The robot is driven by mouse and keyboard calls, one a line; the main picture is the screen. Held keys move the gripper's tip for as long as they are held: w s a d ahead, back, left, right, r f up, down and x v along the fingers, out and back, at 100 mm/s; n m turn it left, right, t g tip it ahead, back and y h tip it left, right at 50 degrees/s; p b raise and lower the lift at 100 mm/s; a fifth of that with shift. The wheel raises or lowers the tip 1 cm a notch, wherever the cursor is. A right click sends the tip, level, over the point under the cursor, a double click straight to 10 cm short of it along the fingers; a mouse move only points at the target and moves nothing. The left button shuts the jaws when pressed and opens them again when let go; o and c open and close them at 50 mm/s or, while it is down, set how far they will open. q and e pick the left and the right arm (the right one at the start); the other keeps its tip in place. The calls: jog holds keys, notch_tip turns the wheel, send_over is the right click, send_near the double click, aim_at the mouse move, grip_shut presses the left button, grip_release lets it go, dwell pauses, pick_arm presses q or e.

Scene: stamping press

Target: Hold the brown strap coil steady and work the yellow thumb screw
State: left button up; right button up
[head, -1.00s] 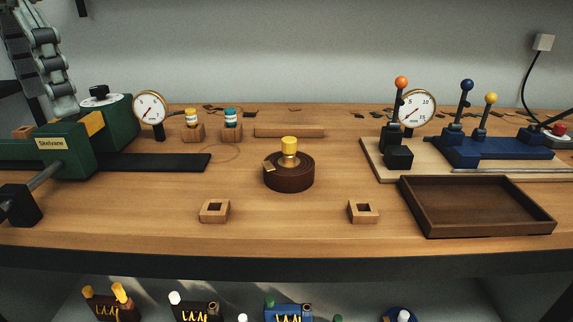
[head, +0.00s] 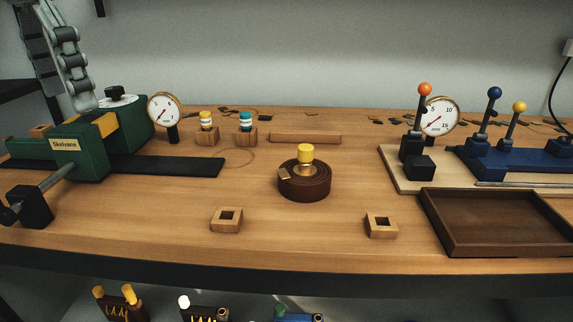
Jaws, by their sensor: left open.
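The brown strap coil (head: 304,184) lies flat on the wooden bench, right of centre. The yellow thumb screw (head: 306,153) stands upright on top of it, in the middle. A small tan tab (head: 284,175) shows on the coil's left edge. My left gripper (head: 68,92) is at the upper left, by the green press, far from the coil. It is open and holds nothing that I can see; its tips are partly hard to make out. My right gripper is not in view. Nothing touches the coil or the screw.
The green press (head: 82,145) stands at left, a dial gauge (head: 164,111) behind it. Two square wooden sockets (head: 227,220) (head: 381,226) lie in front of the coil. A dark tray (head: 500,220) and a blue lever block (head: 490,158) are at right. Bench around the coil is clear.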

pick_arm(q)
jog(key=w+a+n+t+h, duration=0.3)
jog(key=a+n+t+h, duration=0.2)
jog(key=a+n+h, duration=0.5)
jog(key=n+g+h, duration=0.3)
jog(key=n+h, duration=0.1)
jog(key=n, duration=0.5)
send_over(288, 170)
jog(key=w+a, duration=0.1)
jog(key=a, duration=1.2)
notch_tip(288, 170, down, 6)
jog(key=d+f+n, duration=0.1)
jog(key=d+f, duration=0.1)
jog(key=d+f+n+g+y, duration=0.1)
jog(key=d+f+n, duration=0.1)
jog(key=d+f+n+g+y, duration=0.1)
jog(key=d+f, duration=0.1)
jog(key=d, duration=0.1)
jog(key=shift+s+f+n, duration=0.15)
jog(key=shift+s+n, duration=0.25)
jog(key=shift+s+d+f+n+y, duration=0.1)
jog(key=shift+d+f+n+y, duration=0.35)
jog(key=shift+f, duration=0.35)
jog(key=x, duration=0.7)
jog(key=shift+d+f, duration=0.1)
jog(key=shift+d, duration=0.1)
jog(key=c, duration=1.4)
